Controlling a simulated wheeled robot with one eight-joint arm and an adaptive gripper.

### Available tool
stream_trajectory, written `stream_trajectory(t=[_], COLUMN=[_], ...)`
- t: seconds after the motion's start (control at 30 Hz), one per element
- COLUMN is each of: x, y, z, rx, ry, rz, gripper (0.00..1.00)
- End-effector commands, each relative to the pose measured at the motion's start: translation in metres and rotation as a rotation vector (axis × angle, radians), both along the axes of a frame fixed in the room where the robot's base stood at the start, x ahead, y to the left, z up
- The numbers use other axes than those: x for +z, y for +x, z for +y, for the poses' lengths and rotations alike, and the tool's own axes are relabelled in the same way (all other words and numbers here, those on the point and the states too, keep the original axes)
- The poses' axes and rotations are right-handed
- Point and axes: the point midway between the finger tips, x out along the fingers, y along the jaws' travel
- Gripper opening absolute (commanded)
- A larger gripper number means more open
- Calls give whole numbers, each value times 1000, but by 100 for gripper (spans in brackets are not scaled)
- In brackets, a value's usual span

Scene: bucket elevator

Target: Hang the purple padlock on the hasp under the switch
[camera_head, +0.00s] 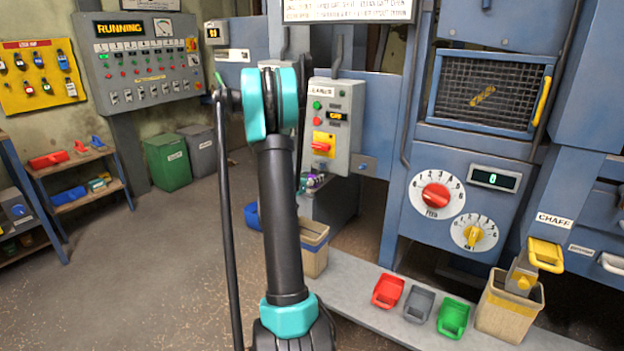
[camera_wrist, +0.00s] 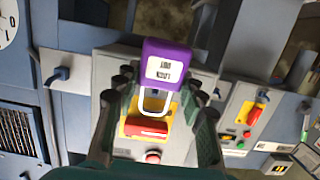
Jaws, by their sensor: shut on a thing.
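The purple padlock (camera_wrist: 178,58) is in my gripper (camera_wrist: 163,82), its body with a white label between the fingertips. Its pale shackle loop points down the wrist picture, toward the switch. The switch has a red handle (camera_wrist: 146,128) on a yellow plate; in the head view the red handle (camera_head: 321,146) is on the front of a grey control box (camera_head: 345,110). In the head view a small bit of the purple padlock (camera_head: 310,181) shows below that box, beside my arm. I cannot make out the hasp; the padlock and fingers cover the area by the switch.
A bracket with a dark knob (camera_head: 365,163) sticks out just right of the box. A beige bin (camera_head: 314,250) stands below. Red, grey and green scoops (camera_head: 453,318) lie on the ledge to the right. Open floor lies to the left.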

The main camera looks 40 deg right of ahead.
Motion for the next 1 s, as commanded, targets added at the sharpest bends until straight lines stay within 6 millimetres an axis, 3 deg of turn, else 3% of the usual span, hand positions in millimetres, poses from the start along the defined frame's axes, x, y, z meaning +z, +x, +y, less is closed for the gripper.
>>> stream_trajectory(t=[0.37,1.0], x=[0,0], y=[0,9], z=[-1,-21], rx=[0,0], ry=[0,0], rz=[0,0], gripper=[9,9])
